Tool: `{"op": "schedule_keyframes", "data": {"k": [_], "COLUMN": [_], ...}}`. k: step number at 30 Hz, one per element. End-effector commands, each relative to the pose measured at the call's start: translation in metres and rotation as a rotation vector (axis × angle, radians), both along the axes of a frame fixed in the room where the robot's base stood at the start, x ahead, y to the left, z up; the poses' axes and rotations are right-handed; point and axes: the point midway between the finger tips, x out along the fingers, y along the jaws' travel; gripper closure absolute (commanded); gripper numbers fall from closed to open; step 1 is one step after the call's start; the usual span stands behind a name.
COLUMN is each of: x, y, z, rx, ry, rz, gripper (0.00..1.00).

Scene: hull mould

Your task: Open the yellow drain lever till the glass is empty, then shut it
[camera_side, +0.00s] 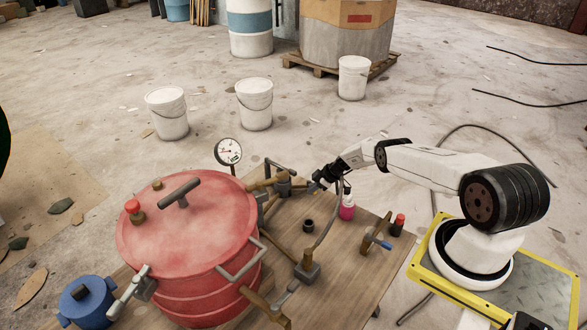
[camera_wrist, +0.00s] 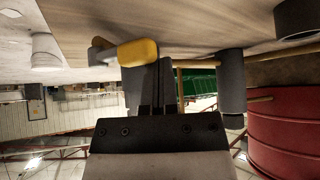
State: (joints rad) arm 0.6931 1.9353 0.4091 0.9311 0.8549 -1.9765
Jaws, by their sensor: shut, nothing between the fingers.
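The yellow lever (camera_wrist: 138,53) shows close up in the wrist view, with a short grey arm at its left end. My gripper (camera_wrist: 160,72) has its thin dark fingers shut and empty, their tips at or just beside the lever's right end. I cannot tell whether they touch it. In the side view my gripper (camera_side: 316,187) is low over the board, at the pipe fittings right of the red pot (camera_side: 190,235). The yellow lever cannot be made out there. I cannot pick out the glass for certain in either view.
A pink bottle (camera_side: 347,211) and a red-topped piece (camera_side: 398,225) stand on the wooden board (camera_side: 345,262). A dial gauge (camera_side: 228,151) rises behind the pot. A grey cylinder (camera_wrist: 231,82) hangs right of my fingers. A blue pot (camera_side: 86,300) stands front left.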

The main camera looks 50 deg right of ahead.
Motion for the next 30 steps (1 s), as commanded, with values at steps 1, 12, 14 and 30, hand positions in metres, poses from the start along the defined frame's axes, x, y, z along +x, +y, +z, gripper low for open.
{"op": "schedule_keyframes", "data": {"k": [1, 12, 14, 30], "x": [-0.001, -0.01, -0.011, -0.014], "y": [-0.002, -0.014, -0.015, -0.023], "z": [0.0, -0.001, -0.001, -0.001], "rx": [0.0, -0.001, 0.0, -0.001], "ry": [0.0, 0.001, 0.001, 0.001], "rz": [-0.001, -0.001, -0.001, 0.0], "gripper": [1.0, 1.0, 1.0, 1.0]}}
